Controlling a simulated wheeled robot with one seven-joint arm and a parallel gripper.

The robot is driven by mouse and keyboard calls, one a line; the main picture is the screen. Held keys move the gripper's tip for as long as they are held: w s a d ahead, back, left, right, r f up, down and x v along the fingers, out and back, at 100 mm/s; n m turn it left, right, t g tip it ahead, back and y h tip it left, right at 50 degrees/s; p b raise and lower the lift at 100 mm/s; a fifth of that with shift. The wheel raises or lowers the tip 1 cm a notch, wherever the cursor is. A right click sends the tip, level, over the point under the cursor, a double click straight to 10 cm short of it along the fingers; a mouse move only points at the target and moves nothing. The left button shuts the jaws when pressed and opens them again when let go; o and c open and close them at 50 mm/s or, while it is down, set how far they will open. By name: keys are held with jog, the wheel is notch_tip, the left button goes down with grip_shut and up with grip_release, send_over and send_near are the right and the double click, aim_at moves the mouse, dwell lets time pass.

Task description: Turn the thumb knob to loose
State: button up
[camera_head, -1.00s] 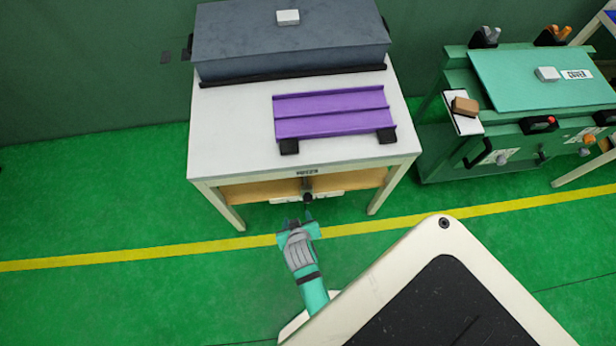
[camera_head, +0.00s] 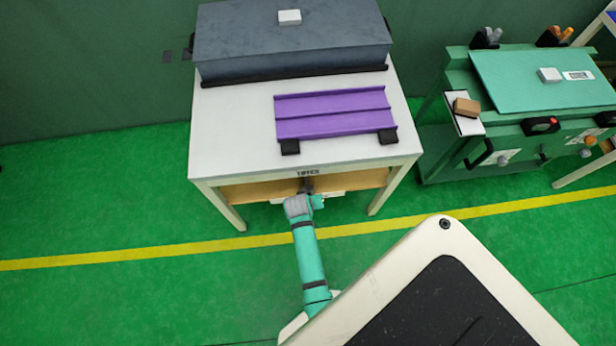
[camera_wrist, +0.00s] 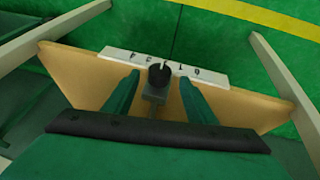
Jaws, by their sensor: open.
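The thumb knob (camera_wrist: 158,73) is a round black knob with a pale mark on its rim, seen in the wrist view. It sits in front of a white strip (camera_wrist: 206,75) with dark characters too small to read surely. My gripper (camera_wrist: 159,82) is open, with one green finger on each side of the knob. Gaps show between the fingers and the knob, and I cannot tell how deep the fingertips reach. In the head view my gripper (camera_head: 312,198) is at the front of the white table, low under its edge, and mostly hides the knob.
The white table (camera_head: 235,135) carries a purple ribbed panel (camera_head: 330,112) on black blocks and a large grey box (camera_head: 290,45). A wooden board (camera_wrist: 80,75) lies behind the strip. A green workstation (camera_head: 540,80) stands to the right. The green floor in front is clear.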

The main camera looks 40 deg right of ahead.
jog(key=shift+x, duration=1.65)
jog(key=shift+c, duration=0.6)
jog(key=c, duration=0.9)
jog(key=shift+a, duration=0.1)
jog(key=g+h, duration=0.1)
jog(key=n+h, duration=0.1)
jog(key=h, duration=0.1)
jog(key=g+h, duration=0.1)
jog(key=shift+w+a+f+g+h, duration=0.2)
jog(key=shift+w+a+g+h, duration=0.1)
jog(key=shift+a+h, duration=0.1)
jog(key=n+g+h, duration=0.1)
jog(key=h, duration=0.2)
jog(key=shift+w+a+f, duration=0.1)
jog(key=shift+f, duration=0.1)
jog(key=shift+f+n+g+h, duration=0.2)
jog(key=shift+n+g+h, duration=0.25)
jog(key=shift+h, duration=0.55)
jog(key=shift+a+f+g+h, duration=0.1)
jog(key=shift+g+h, duration=0.15)
jog(key=shift+h, duration=0.15)
